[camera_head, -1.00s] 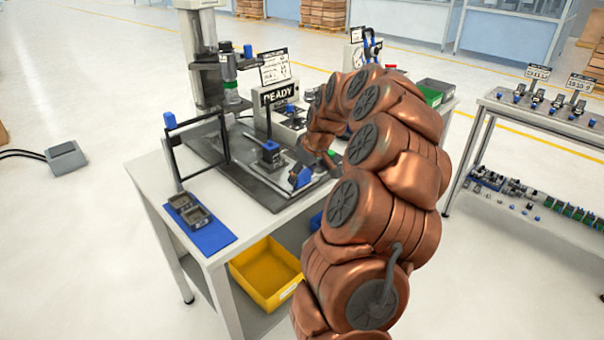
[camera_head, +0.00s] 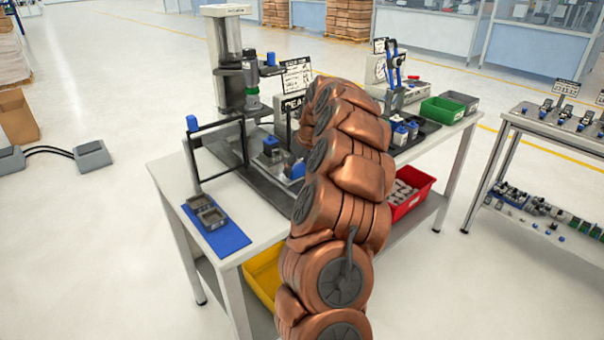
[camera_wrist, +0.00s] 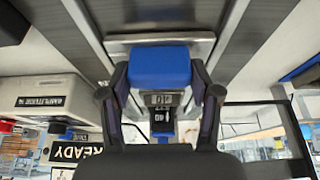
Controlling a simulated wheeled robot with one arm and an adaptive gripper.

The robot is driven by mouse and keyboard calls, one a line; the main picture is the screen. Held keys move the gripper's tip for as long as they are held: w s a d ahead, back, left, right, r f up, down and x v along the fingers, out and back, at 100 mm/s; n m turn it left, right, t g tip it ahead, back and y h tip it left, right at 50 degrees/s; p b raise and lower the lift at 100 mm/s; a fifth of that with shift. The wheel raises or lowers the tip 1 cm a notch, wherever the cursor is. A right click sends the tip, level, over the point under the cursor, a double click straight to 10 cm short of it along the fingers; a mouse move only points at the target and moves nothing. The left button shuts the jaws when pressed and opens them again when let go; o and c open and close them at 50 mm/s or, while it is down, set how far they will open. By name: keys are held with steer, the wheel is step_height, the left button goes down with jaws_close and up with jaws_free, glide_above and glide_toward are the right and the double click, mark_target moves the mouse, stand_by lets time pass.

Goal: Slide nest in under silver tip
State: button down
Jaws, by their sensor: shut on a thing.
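The nest (camera_head: 269,156) is a dark block with a blue-topped part on it, on the dark slide base of the press. A blue handle (camera_head: 296,168) is at its near side, partly behind my arm. In the wrist view my gripper (camera_wrist: 160,78) has its fingers on both sides of the blue handle (camera_wrist: 160,64) and is shut on it. A metal bar lies just beyond the handle. The press head (camera_head: 252,88) with a green ring stands above the far end of the base. Its silver tip is too small to make out. In the head view my gripper is hidden by my arm.
A black frame (camera_head: 217,124) with a blue top stands left of the nest. A blue mat (camera_head: 231,238) with dark trays lies at the table's near left corner. A READY sign (camera_wrist: 74,150) stands beside the slide. Green and grey bins are at the right.

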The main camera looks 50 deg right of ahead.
mark_target(277, 159)
steer(key=w, duration=0.5)
steer(key=w+p, duration=0.1)
steer(key=w, duration=0.1)
steer(key=shift+w+d, duration=0.35)
steer(key=shift+d, duration=0.05)
steer(key=shift+w+f, duration=0.1)
steer(key=shift+w, duration=0.45)
steer(key=shift+w+r, duration=0.2)
steer(key=shift+w, duration=0.2)
steer(key=shift+c, duration=2.1)
jaws_free()
steer(key=shift+w, duration=0.15)
steer(key=shift+o, duration=0.9)
steer(key=shift+f, duration=0.1)
steer(key=shift+d, duration=0.1)
steer(key=shift+s, duration=0.2)
